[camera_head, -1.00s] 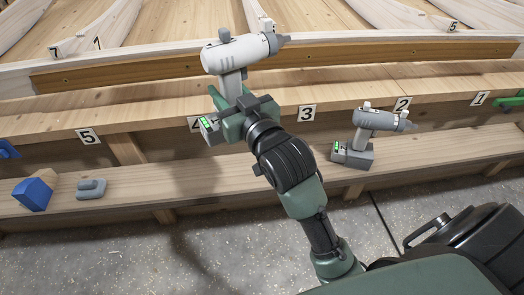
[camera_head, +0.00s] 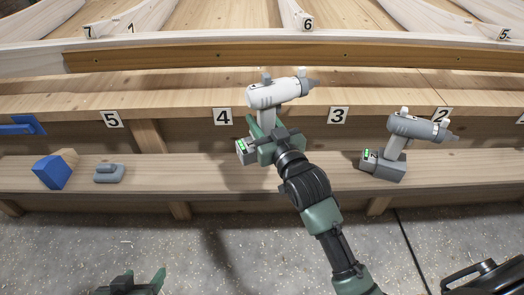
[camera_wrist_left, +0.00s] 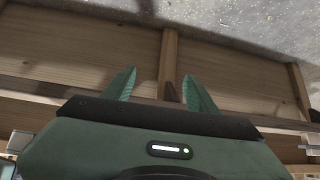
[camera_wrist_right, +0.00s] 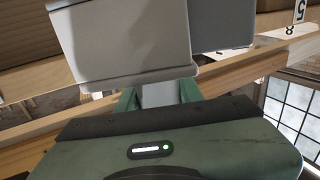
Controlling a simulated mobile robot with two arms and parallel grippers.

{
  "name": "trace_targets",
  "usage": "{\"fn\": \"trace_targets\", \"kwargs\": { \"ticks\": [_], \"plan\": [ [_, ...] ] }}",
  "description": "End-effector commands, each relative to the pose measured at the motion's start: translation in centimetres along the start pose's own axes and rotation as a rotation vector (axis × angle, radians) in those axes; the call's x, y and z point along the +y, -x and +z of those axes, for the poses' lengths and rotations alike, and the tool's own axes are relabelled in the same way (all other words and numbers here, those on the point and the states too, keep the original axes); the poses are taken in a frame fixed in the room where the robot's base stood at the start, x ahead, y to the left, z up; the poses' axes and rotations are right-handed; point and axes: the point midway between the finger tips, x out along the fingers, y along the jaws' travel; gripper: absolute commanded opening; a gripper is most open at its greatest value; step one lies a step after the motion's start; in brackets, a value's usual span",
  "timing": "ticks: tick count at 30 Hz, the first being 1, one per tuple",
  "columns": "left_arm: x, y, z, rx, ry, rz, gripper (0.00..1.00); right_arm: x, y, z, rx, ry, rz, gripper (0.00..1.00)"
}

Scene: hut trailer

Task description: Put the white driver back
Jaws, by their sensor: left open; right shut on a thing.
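The white driver (camera_head: 278,92) is upright in my right gripper (camera_head: 262,138), its tip pointing right. It is held in front of the upper ledge, between labels 4 (camera_head: 223,117) and 3 (camera_head: 338,116). Its battery base (camera_head: 246,151), with a green light, appears over the lower shelf (camera_head: 225,172); whether it touches the shelf I cannot tell. In the right wrist view, the driver's pale body (camera_wrist_right: 130,45) looms above the fingers, which close on its handle. My left gripper (camera_head: 138,284) is open and empty at the bottom left, over the floor.
A grey driver (camera_head: 415,128) stands on the lower shelf below label 2. A blue block (camera_head: 52,171) and a grey sanding tool (camera_head: 109,174) lie on that shelf below label 5 (camera_head: 111,119). A blue clamp (camera_head: 20,125) is at the far left. The shelf between sander and white driver is clear.

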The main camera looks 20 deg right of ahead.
Motion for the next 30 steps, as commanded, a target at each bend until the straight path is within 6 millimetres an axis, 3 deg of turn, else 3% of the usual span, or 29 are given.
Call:
{"fn": "trace_targets", "kwargs": {
  "ticks": [5,12,16,23,30],
  "plan": [
    [0.5,-0.6,-4.1,0.194,-0.003,0.011,0.58,0.0,0.0,2.1,0.006,0.000,0.000,0.00],
    [1.2,0.2,-9.3,0.446,-0.005,0.026,0.58,0.0,0.0,4.9,0.007,0.001,0.001,0.00],
    [1.5,0.9,-11.1,0.540,-0.005,0.032,0.58,0.0,0.0,5.7,0.009,0.000,0.000,0.00],
    [1.7,1.6,-12.5,0.614,-0.004,0.036,0.58,0.0,0.0,6.5,0.008,0.000,0.000,0.00],
    [2.2,3.6,-15.6,0.813,-0.002,0.050,0.58,0.0,0.0,8.7,0.007,0.000,0.000,0.00]
  ]
}}
